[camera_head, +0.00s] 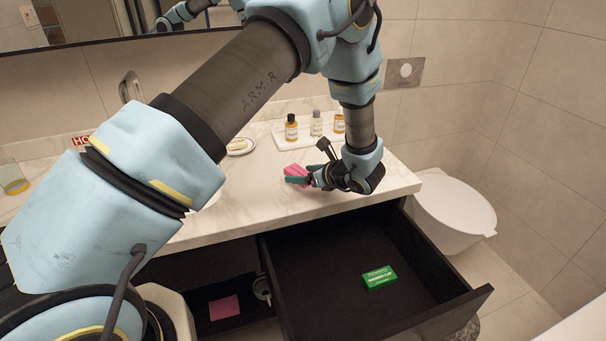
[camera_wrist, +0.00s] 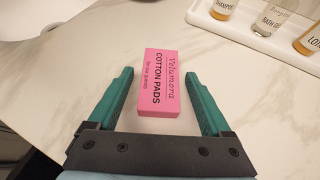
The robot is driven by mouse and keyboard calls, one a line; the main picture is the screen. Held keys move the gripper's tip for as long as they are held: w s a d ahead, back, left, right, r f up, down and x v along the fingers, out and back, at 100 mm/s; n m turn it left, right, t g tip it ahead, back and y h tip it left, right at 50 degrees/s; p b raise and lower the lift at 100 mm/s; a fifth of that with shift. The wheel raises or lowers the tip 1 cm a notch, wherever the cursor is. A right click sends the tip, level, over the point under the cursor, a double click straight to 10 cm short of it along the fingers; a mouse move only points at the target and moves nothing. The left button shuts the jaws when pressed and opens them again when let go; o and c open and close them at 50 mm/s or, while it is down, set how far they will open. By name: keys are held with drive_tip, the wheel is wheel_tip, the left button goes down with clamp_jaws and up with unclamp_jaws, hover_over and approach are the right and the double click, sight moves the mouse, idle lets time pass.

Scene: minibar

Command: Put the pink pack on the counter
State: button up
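The pink pack (camera_wrist: 160,85), labelled "Velumora Cotton Pads", lies on the marble counter (camera_wrist: 100,50) in the wrist view. My gripper (camera_wrist: 159,73) is open. Its green fingers stand on either side of the pack's near part, with a visible gap at each side. In the head view the pack (camera_head: 294,169) sits near the counter's front part, partly hidden by my gripper (camera_head: 300,179). The counter (camera_head: 260,190) stretches to both sides of it.
A white tray (camera_head: 277,134) with several small bottles stands behind. A soap dish (camera_head: 240,147) is to its left. Below, an open dark drawer (camera_head: 325,260) holds a green box (camera_head: 379,277). A flat pink item (camera_head: 224,307) lies lower left. A toilet (camera_head: 450,205) stands right.

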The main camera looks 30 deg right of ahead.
drive_tip(key=shift+r+p, duration=0.25)
drive_tip(key=shift+p, duration=0.05)
drive_tip(key=b+v, duration=0.3)
drive_tip(key=v, duration=0.9)
drive_tip(key=shift+b, duration=0.35)
drive_tip(key=w+a+n+g+y, duration=0.1)
drive_tip(key=a+n, duration=0.1)
drive_tip(key=a, duration=0.2)
drive_tip(key=w+a+n+g, duration=0.1)
drive_tip(key=w+a, duration=0.1)
drive_tip(key=a, duration=0.1)
drive_tip(key=w+a+r+n+g+y, duration=0.1)
drive_tip(key=a+n, duration=0.1)
drive_tip(key=a, duration=0.2)
drive_tip(key=shift+w+a+n+g+y, duration=0.3)
drive_tip(key=shift+w+a+g, duration=0.05)
drive_tip(key=shift+g, duration=0.05)
drive_tip(key=s+a+r+n+g+h, duration=0.2)
drive_tip(key=a+n+g+h, duration=0.1)
drive_tip(key=a+n, duration=1)
drive_tip(key=s+a+r+n+g+h, duration=0.2)
drive_tip(key=a+r+n+g+h, duration=0.1)
drive_tip(key=a+n, duration=1)
drive_tip(key=a, duration=0.2)
drive_tip(key=shift+a+r, duration=0.25)
drive_tip(key=shift+a, duration=0.1)
drive_tip(key=shift+c, duration=0.2)
